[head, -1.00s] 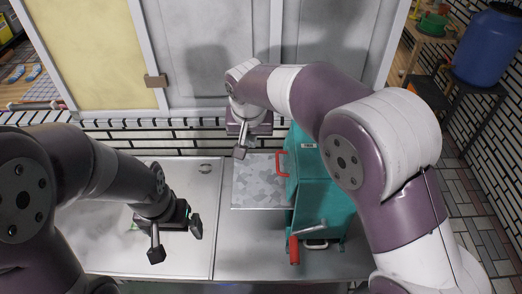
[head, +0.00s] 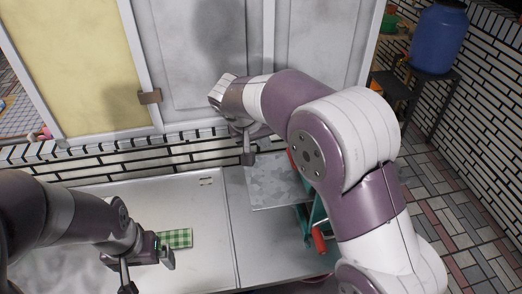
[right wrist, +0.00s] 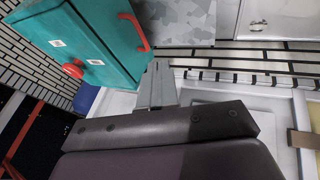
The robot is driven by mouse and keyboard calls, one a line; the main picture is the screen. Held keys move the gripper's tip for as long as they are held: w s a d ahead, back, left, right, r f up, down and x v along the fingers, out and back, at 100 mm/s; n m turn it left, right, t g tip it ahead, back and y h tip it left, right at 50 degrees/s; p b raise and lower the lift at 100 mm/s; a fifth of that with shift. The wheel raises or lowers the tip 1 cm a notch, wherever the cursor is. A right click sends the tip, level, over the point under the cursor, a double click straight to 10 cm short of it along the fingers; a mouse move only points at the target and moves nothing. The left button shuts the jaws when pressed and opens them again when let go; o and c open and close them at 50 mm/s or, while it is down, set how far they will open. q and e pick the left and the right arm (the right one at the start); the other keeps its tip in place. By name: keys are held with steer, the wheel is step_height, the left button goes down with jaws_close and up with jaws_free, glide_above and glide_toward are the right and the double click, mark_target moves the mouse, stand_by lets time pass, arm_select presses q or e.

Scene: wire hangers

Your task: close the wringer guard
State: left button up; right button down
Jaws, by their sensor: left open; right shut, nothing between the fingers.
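The teal wringer (right wrist: 85,40) fills the upper left of the right wrist view, with a red bar handle (right wrist: 137,33) on one face and a red knob (right wrist: 73,69) on another. In the head view my right arm hides most of it; a teal edge (head: 318,212) and a red crank grip (head: 319,240) show. I cannot tell how far the guard stands open. My right gripper (head: 248,157) is shut and empty, left of the wringer; its fingers (right wrist: 157,85) look apart from the handle in the wrist view. My left gripper (head: 148,272) is open and empty over the left counter.
A grey mottled plate (head: 274,183) lies left of the wringer. A green checked cloth (head: 177,238) lies beside my left gripper. A tiled wall and panelled window (head: 205,50) stand behind the counter (head: 200,205). A blue barrel (head: 437,38) is far right.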

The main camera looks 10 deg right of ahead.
arm_select(q)
steer(key=f+b, duration=0.1)
steer(key=f, duration=0.1)
steer(key=f+b, duration=0.1)
steer(key=shift+a+f, duration=0.2)
steer(key=shift+f, duration=0.2)
arm_select(e)
steer(key=d+x, duration=0.2)
steer(key=x, duration=0.8)
steer(key=shift+s+d, duration=0.2)
steer(key=shift+s, duration=0.1)
